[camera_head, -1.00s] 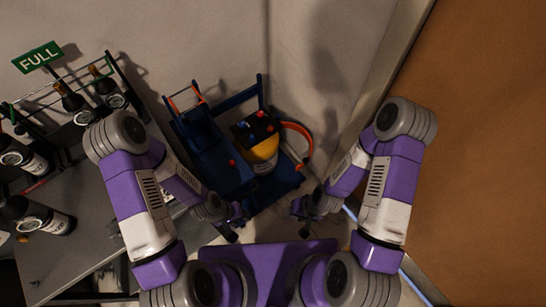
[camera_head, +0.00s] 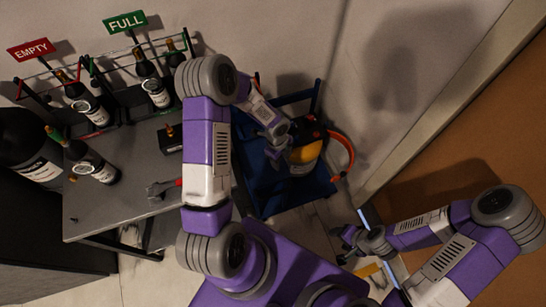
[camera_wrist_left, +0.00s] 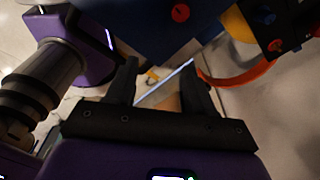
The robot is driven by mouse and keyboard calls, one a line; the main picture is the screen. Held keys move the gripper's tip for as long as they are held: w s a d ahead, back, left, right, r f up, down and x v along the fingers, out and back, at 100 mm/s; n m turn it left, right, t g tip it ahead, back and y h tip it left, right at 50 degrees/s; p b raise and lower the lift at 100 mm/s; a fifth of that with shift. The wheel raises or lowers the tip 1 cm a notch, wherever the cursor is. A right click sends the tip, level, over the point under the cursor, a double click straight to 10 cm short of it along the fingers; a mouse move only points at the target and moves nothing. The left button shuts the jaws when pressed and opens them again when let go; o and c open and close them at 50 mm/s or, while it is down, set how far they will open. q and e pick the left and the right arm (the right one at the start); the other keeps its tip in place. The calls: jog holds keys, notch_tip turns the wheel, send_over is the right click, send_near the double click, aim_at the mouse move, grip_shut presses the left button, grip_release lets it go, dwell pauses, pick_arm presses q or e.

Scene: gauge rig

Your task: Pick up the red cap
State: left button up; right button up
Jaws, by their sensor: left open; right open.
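The red cap (camera_wrist_left: 180,13) is a small round disc on the blue surface at the top of the left wrist view. I cannot make it out in the head view, where my left arm covers part of the blue cart (camera_head: 285,205). My left gripper (camera_wrist_left: 162,88) is open, with nothing between its fingers, and the cap lies beyond the fingertips. In the head view my left gripper (camera_head: 282,150) is over the cart beside the yellow cylinder. My right gripper (camera_head: 346,246) is open and empty, low and right of the cart.
The yellow cylinder (camera_head: 305,154) has an orange band (camera_head: 344,150) beside it. A grey bench (camera_head: 120,212) at left holds bottles, a black box (camera_head: 170,139) and a wrench (camera_head: 160,189). FULL (camera_head: 125,22) and EMPTY (camera_head: 31,50) signs stand behind. A wall is behind the cart.

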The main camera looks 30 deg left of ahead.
pick_arm(q)
jog(key=a+m, duration=0.1)
jog(key=w+a+r+m+y, duration=0.1)
jog(key=w+a+r, duration=0.1)
jog(key=shift+a+m, duration=0.25)
jog(key=shift+m, duration=0.15)
jog(key=shift+w+a+f+y, duration=0.1)
jog(key=shift+w+a+y, duration=0.05)
jog(key=shift+a+y, duration=0.15)
jog(key=shift+m, duration=0.3)
jog(key=f+b, duration=0.2)
jog(key=f, duration=0.5)
jog(key=shift+a+f+b, duration=0.15)
jog(key=shift+a+b, duration=0.05)
jog(key=shift+b, duration=0.2)
grip_shut()
